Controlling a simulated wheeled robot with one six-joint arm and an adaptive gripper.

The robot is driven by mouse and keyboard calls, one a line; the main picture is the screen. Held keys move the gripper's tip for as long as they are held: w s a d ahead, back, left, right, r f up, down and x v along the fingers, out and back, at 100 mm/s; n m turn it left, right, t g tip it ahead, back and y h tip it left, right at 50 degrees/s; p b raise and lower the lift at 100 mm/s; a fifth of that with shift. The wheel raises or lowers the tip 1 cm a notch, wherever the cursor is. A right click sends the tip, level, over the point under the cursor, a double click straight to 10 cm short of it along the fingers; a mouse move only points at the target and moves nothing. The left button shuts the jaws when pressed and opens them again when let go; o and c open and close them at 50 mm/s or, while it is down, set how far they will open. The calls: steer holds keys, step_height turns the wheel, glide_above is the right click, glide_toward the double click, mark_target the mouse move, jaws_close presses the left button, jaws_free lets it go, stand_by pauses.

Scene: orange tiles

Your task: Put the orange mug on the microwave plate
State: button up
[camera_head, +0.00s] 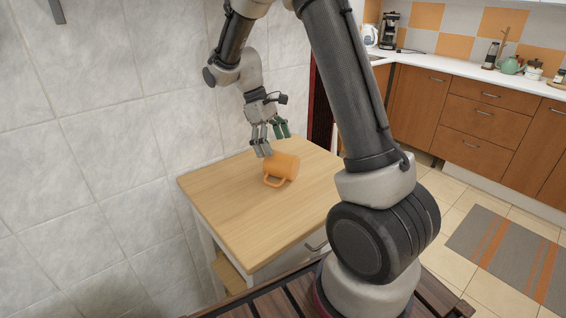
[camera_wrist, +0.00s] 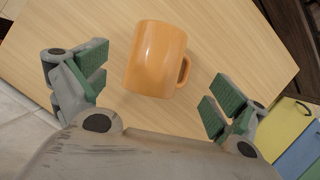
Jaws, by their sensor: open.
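The orange mug (camera_head: 281,168) is on a small light-wood table (camera_head: 235,207), close to the table's back part. Its handle points toward the lower left in the head view. My gripper (camera_head: 272,146) is open and empty, just above and behind the mug. In the wrist view the mug (camera_wrist: 156,58) lies ahead of the gap between the green-padded fingers of my gripper (camera_wrist: 155,88), with its handle on the right. The fingers appear apart from the mug. I see no microwave plate in either view.
A tiled wall (camera_head: 110,150) stands close on the left of the table. A white counter (camera_head: 460,68) over wooden cabinets is at the back right, with a coffee maker (camera_head: 388,30) and a teapot (camera_head: 511,65). A striped rug (camera_head: 508,258) lies on the floor.

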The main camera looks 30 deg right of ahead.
mark_target(283, 166)
steer(key=shift+d+f, duration=0.1)
steer(key=shift+f, duration=0.4)
steer(key=x, duration=0.7)
steer(key=shift+w+d+f, duration=0.1)
steer(key=shift+w, duration=0.15)
steer(key=c, duration=1.7)
